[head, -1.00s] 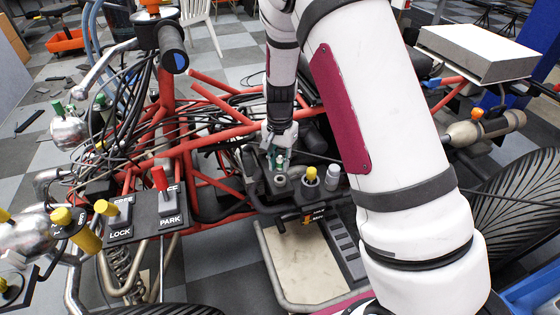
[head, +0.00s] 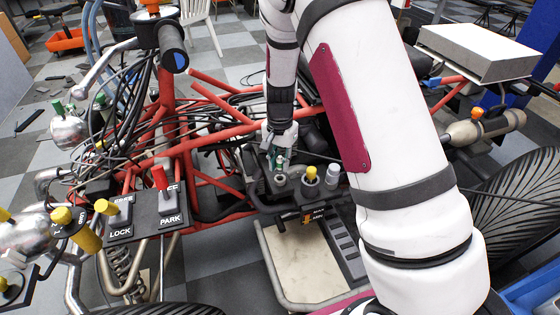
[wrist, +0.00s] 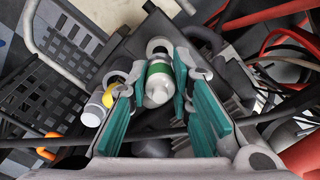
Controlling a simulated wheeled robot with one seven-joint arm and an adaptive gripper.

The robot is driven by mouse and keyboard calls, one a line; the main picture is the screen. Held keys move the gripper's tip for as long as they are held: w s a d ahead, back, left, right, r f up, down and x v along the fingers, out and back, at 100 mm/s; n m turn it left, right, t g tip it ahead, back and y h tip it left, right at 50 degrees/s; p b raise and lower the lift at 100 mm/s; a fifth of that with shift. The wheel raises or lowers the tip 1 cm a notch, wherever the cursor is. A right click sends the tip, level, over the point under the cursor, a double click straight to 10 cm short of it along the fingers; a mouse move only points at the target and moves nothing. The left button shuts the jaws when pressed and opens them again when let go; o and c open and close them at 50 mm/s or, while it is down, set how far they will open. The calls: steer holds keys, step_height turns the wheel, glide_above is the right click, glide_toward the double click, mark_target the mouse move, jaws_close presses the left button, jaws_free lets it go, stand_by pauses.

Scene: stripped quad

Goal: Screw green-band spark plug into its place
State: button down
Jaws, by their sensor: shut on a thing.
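My gripper (wrist: 158,98) is shut on the green-band spark plug (wrist: 158,84), its teal pads on either side of the plug. The plug's white end faces the wrist camera, and a grey ring (wrist: 160,47) shows just beyond its far end. I cannot tell whether the threads are engaged. In the head view my gripper (head: 279,157) points down over a grey round holder (head: 280,180) on the dark block. The fingers hide most of the plug there.
A yellow-topped plug (head: 311,174) and a grey-white plug (head: 332,175) stand close to the right of my gripper. Red frame tubes (head: 225,132) and black cables (head: 130,125) crowd the left. LOCK (head: 120,217) and PARK (head: 169,207) switches sit at front left.

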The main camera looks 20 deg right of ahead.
mark_target(280, 169)
steer(key=shift+f+b, duration=0.95)
steer(key=shift+f, duration=0.7)
steer(key=c, duration=1.4)
jaws_free()
steer(key=shift+o, duration=0.2)
step_height(280, 169, up, 11)
steer(key=shift+f, duration=0.1)
steer(key=shift+r, duration=0.6)
